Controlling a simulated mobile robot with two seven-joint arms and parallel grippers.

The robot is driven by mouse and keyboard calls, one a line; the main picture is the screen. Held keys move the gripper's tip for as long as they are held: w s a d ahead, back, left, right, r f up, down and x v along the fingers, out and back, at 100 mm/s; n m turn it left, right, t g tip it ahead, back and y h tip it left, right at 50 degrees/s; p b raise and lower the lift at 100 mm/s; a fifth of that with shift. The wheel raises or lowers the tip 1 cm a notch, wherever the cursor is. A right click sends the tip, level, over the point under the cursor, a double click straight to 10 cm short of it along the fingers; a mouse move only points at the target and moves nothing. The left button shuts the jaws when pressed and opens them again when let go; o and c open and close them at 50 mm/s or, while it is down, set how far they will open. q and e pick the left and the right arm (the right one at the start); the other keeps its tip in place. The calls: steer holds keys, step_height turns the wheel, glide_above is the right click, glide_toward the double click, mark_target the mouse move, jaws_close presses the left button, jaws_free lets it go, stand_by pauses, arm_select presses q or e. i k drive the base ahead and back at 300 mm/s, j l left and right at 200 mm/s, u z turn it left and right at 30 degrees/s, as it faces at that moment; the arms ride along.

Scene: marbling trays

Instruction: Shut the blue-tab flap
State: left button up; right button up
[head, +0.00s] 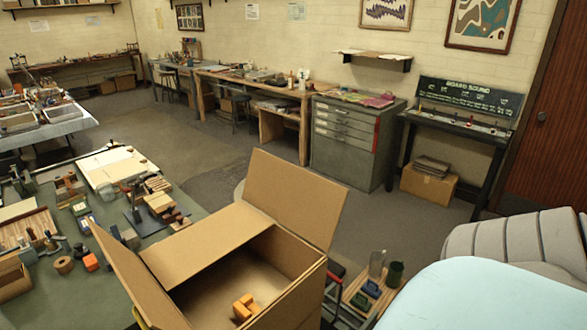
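An open cardboard box (290,252) stands at the bottom middle of the head view, with its near part cut off by the frame. One flap (296,195) stands up at its far right side. Another flap (130,275) stands up and leans outward on the left. A third panel (205,243) slopes along the far left side, between these two. I see no blue tab on any visible flap. A small yellow piece (140,318) shows low beside the left flap. Orange blocks (245,307) lie inside on the box floor. Neither gripper is in view.
A green-topped table (105,290) with blocks, tools and wooden trays is left of the box. A small wooden stand (360,297) with cups and green items is on the right. A pale blue surface (490,297) and grey ribbed seat (515,238) fill the lower right. Floor beyond is clear.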

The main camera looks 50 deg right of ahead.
mark_target(309, 204)
steer(key=k+l+u, duration=0.1)
steer(key=l, duration=0.45)
steer(key=k+l+u, duration=0.1)
steer(key=l, duration=0.45)
steer(key=k+l, duration=0.15)
steer(key=l, duration=0.4)
steer(key=k+l+u, duration=0.15)
steer(key=l, duration=0.4)
steer(key=k+l+u, duration=0.1)
steer(key=l, duration=0.4)
steer(key=k+l+u, duration=0.1)
steer(key=k+l, duration=0.15)
steer(key=l, duration=0.3)
steer(key=k+l+u, duration=0.1)
steer(key=l, duration=0.35)
steer(key=k+l+u, duration=0.1)
steer(key=k+l, duration=0.2)
steer(key=l, duration=0.2)
